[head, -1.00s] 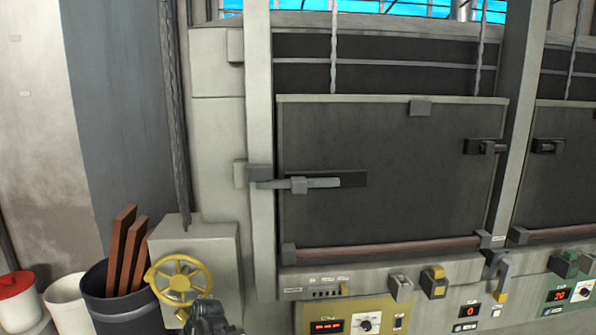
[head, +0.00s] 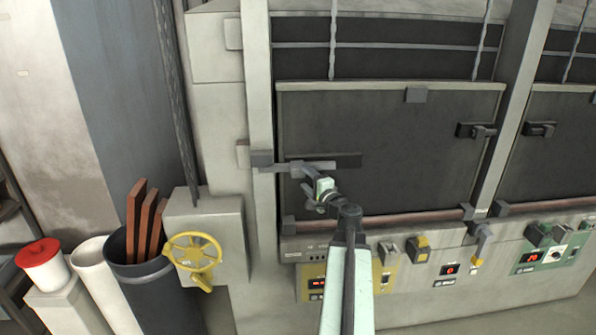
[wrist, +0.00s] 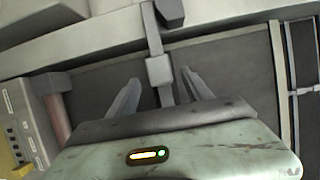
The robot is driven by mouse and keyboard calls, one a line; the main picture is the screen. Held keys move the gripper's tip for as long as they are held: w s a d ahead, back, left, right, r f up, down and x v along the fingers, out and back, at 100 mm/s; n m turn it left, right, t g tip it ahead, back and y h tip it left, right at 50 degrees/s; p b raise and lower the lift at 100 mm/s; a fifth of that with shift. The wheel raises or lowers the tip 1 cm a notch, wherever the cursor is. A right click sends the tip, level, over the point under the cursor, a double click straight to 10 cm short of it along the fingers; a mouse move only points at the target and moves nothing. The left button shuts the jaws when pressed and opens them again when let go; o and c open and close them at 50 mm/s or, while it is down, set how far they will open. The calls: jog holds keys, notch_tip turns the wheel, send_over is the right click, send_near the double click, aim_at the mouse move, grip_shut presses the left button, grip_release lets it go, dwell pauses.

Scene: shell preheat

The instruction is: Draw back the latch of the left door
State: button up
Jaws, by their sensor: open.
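The left door (head: 400,150) is a dark panel in a pale frame. Its grey latch bar (head: 280,167) lies level across the door's left edge, with its left end at a dark bracket (head: 261,159) on the frame. My gripper (head: 304,177) is open at the latch, coming from below, and covers part of it in the head view. In the wrist view the latch's square block (wrist: 159,71) shows between the open fingertips of my gripper (wrist: 161,76), with gaps on both sides. Part of the bar passes behind my gripper's body.
A yellow handwheel (head: 192,250) on a grey box stands at the left. Beside it are a dark bin (head: 140,290) with brown boards and a red-lidded pot (head: 42,262). Control panels (head: 440,268) run below the doors. A second door (head: 560,165) is at the right.

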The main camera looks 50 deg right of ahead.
aim_at(300, 174)
jog(key=x, duration=0.6)
jog(key=shift+w, duration=0.1)
jog(key=shift+c, duration=0.4)
grip_shut()
jog(key=shift+a, duration=0.1)
dwell(0.6)
